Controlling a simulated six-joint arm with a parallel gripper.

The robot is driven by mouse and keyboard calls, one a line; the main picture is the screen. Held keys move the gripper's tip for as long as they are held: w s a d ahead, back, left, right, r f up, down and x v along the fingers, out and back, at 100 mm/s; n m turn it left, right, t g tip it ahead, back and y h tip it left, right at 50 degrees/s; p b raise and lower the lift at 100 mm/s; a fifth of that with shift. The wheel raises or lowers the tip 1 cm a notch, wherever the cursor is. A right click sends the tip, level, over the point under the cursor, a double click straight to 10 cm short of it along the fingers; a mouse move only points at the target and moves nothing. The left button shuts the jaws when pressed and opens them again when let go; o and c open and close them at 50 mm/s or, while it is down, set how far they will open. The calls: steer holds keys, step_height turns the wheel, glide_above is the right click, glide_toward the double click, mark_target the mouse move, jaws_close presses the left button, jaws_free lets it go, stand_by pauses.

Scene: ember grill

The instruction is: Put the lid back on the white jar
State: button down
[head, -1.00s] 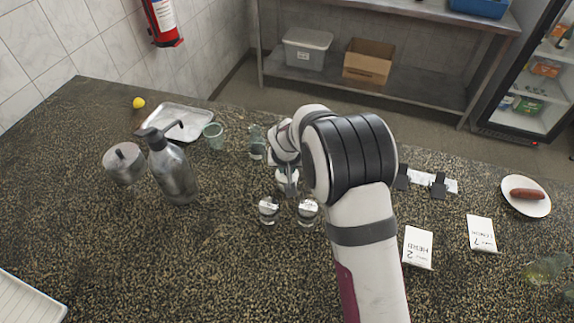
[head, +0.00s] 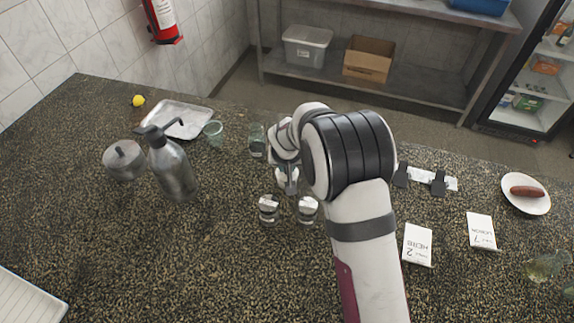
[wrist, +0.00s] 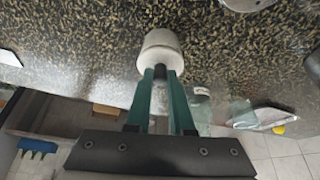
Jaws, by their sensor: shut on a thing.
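In the wrist view the white jar (wrist: 160,42) is a pale round body just beyond my fingertips. My gripper (wrist: 160,72) has green fingers closed on a small dark knob, which looks like that of the lid (wrist: 160,61). The lid and jar overlap in this view, so I cannot tell whether the lid is seated or held just off the rim.
A clear glass (head: 257,142) and a greenish glass (head: 213,132) stand behind. A metal pump bottle (head: 173,172), a lidded metal pot (head: 124,161) and a tray (head: 180,112) are left. The front-left counter is mostly clear.

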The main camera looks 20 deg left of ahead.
steer(key=c, duration=0.7)
jaws_free()
steer(key=shift+o, duration=0.2)
steer(key=o, duration=0.4)
steer(key=shift+r, duration=2.25)
